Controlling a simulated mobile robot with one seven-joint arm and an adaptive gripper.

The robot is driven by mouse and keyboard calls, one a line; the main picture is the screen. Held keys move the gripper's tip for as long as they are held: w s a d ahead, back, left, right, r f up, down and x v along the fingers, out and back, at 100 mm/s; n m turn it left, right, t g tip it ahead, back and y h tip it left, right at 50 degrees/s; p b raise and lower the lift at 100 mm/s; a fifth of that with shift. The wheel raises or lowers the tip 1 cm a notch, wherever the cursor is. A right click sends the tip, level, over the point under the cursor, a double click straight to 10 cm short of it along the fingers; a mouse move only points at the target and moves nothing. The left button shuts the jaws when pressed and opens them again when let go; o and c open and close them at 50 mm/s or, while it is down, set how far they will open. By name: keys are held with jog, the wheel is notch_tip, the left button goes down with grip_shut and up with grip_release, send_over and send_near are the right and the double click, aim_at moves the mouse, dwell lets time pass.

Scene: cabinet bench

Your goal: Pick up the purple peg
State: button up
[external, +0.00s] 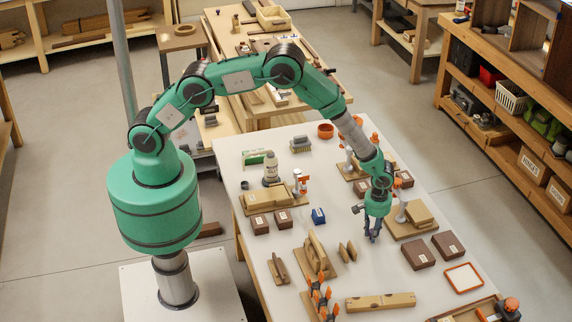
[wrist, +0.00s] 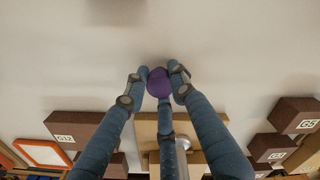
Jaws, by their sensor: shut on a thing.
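The purple peg (wrist: 158,82) shows in the wrist view as a rounded purple end between the fingertips of my gripper (wrist: 159,85). The blue-grey fingers are closed around it from both sides, with a third finger below it in the picture. Most of the peg is hidden by the fingers. In the external view my gripper (external: 372,232) points down over the white table, and the peg cannot be made out there. I cannot tell whether the peg touches the table.
Brown boxes (external: 418,254) and a wooden board with a block and clamp (external: 411,222) stand right of my gripper. Wooden pieces (external: 347,251) stand at its left. A long wooden bar (external: 380,301) and an orange-rimmed tray (external: 464,278) lie nearer the front.

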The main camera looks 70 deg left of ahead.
jog(key=shift+r, duration=0.2)
jog(key=shift+r, duration=0.6)
notch_tip(320, 180, up, 2)
jog(key=s+a, duration=0.2)
jog(key=s, duration=0.3)
jog(key=s+a+r, duration=0.1)
jog(key=s+a, duration=0.1)
jog(key=s, duration=0.3)
jog(key=s+a, duration=0.2)
jog(key=s, duration=0.2)
jog(key=shift+s+a+r+p, duration=0.1)
jog(key=shift+s+r+p, duration=0.1)
jog(key=shift+s+p, duration=0.2)
